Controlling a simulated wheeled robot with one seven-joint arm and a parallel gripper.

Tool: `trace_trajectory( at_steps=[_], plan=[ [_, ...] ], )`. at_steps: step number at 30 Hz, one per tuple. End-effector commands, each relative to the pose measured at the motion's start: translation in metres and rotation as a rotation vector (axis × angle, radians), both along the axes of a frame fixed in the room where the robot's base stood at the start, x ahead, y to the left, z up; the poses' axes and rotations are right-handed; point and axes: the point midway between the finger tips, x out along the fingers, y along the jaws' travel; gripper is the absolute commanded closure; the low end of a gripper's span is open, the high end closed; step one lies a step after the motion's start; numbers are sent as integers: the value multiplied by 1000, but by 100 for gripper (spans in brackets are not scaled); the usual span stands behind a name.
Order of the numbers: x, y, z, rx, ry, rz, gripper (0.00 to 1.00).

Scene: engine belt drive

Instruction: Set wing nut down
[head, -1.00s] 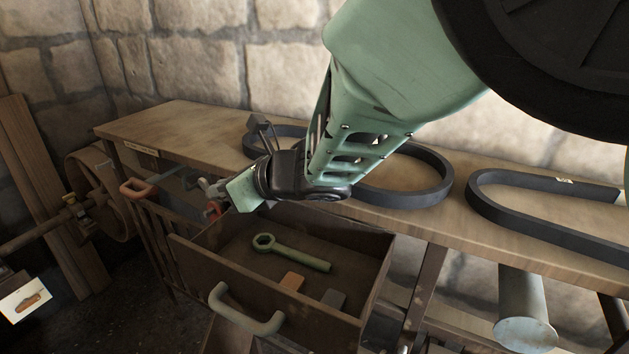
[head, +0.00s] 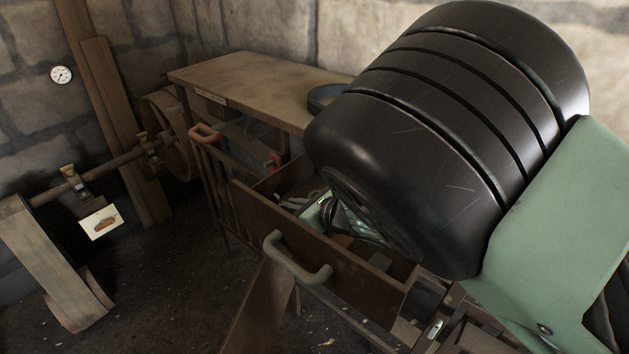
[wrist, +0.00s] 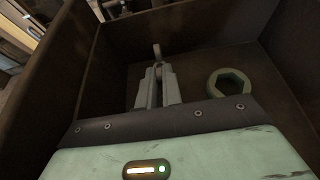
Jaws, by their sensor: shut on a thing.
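In the wrist view my gripper (wrist: 158,70) points into the open drawer, its two grey fingers close together. A small grey piece (wrist: 157,49), which looks like part of the wing nut, shows at the fingertips; most of it is hidden. Whether it touches the drawer floor I cannot tell. The drawer (head: 290,228) also shows in the head view, where my arm covers most of its inside and the gripper fingers are hidden.
Drawer walls rise close on the left and far sides. The workbench (head: 245,85) stands behind, with a black belt (head: 322,97) on it. A wooden wheel and shaft stand at left.

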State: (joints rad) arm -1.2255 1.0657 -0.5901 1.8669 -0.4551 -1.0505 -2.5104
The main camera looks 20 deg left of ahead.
Motion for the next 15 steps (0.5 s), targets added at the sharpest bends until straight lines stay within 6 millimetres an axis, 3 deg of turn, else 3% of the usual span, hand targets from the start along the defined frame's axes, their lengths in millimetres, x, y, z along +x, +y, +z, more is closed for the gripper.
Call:
trace_trajectory(
  at_steps=[4, 15],
  plan=[
    [0, 0, -15, 0, -1, 0, 100],
    [0, 0, -20, 1, -1, 0, 100]
  ],
)
